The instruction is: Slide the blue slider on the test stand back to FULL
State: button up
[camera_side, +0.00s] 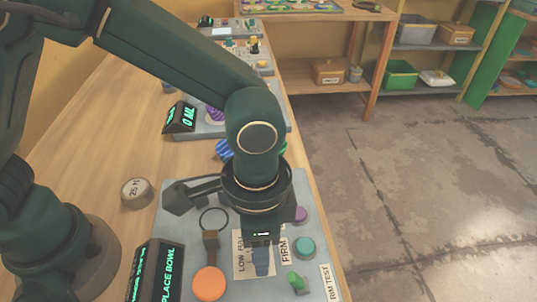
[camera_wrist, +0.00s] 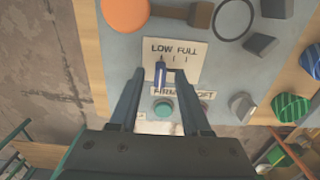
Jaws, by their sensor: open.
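The blue slider (camera_wrist: 160,73) shows in the wrist view as a small upright blue knob at the LOW end of its white scale plate (camera_wrist: 180,48). The plate reads LOW on the left and FULL on the right, with tick marks below. My gripper (camera_wrist: 158,76) is open, with one finger on each side of the slider and visible gaps to both. In the side view my gripper (camera_side: 262,262) is low over the grey test stand (camera_side: 180,225), partly covering the scale plate (camera_side: 239,262). I cannot clearly make out the slider there.
A PLACE BOWL display (camera_side: 157,272) stands at the left. A round 25 N piece (camera_side: 136,192) lies on the wooden table.

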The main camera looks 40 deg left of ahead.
grip_shut()
dwell(1.4)
